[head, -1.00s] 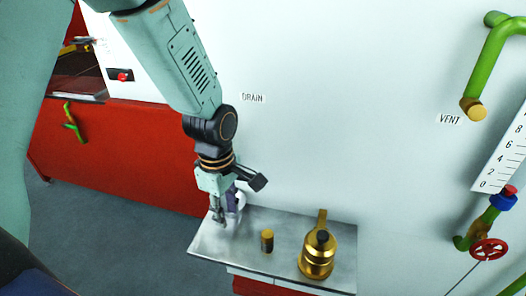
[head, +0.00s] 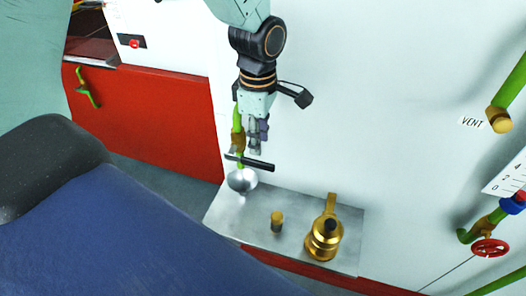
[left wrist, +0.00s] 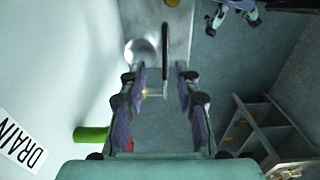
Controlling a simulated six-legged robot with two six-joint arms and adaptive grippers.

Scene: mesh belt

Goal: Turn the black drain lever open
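The black drain lever (head: 250,162) is a straight dark bar, roughly level, on a green pipe (head: 238,122) at the wall, above a shiny round metal cup (head: 242,180). My left gripper (head: 258,146) points down just above the lever, with its fingers apart. In the left wrist view the left gripper (left wrist: 160,82) is open, and the dark lever (left wrist: 165,65) shows as a thin bar between and beyond the fingertips. I cannot tell whether they touch. The DRAIN label (left wrist: 20,140) shows in the left wrist view.
A metal shelf (head: 256,236) below carries a small brass-topped cylinder (head: 277,221) and a brass can (head: 322,243). A green VENT pipe (head: 508,98), a gauge and a red handwheel (head: 489,248) are at the right. The white wall between is clear.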

